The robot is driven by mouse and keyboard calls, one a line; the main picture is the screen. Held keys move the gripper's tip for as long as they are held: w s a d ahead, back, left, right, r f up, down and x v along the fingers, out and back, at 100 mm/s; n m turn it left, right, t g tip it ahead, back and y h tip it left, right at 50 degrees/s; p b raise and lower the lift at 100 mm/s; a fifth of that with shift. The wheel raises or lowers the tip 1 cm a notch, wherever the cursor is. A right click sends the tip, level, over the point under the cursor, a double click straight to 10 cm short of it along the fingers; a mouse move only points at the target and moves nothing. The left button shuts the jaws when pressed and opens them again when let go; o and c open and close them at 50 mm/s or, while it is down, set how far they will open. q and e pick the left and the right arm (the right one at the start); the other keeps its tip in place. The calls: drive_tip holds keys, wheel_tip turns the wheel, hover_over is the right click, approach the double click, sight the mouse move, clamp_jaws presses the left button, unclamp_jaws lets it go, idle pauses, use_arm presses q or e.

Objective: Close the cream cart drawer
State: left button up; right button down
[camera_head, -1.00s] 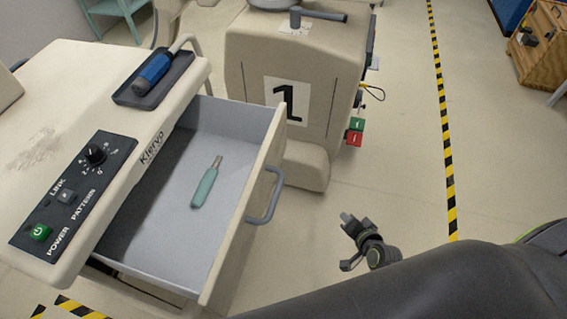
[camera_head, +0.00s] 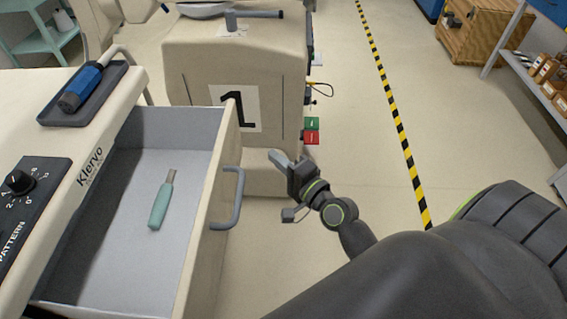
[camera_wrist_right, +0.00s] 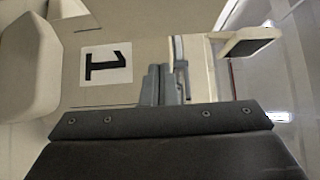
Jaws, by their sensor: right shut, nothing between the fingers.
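The cream cart (camera_head: 60,120) stands at the left in the head view. Its drawer (camera_head: 222,180) is pulled well out, with a grey inside and a grey bar handle (camera_head: 236,200) on its front. A teal-handled tool (camera_head: 161,205) lies in the drawer. My right gripper (camera_head: 278,158) is shut and empty, to the right of the handle and apart from it. In the right wrist view its fingers (camera_wrist_right: 157,84) are together, with the marked cart behind. My left gripper is not in view.
A cream unit marked 1 (camera_head: 185,65) stands behind the drawer. A blue-handled tool (camera_head: 80,88) lies in a dark tray (camera_head: 112,85) on the cart top. A wooden crate (camera_head: 475,30) and a shelf (camera_head: 535,75) stand at the far right.

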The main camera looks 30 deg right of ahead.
approach(238, 138)
drive_tip(key=w+d, duration=0.2)
drive_tip(key=w, duration=0.1)
drive_tip(key=w+a, duration=0.1)
drive_tip(key=a+p, duration=0.1)
drive_tip(key=shift+w+a+r, duration=0.2)
drive_tip(key=shift+w+a, duration=0.4)
drive_tip(key=shift+a, duration=0.1)
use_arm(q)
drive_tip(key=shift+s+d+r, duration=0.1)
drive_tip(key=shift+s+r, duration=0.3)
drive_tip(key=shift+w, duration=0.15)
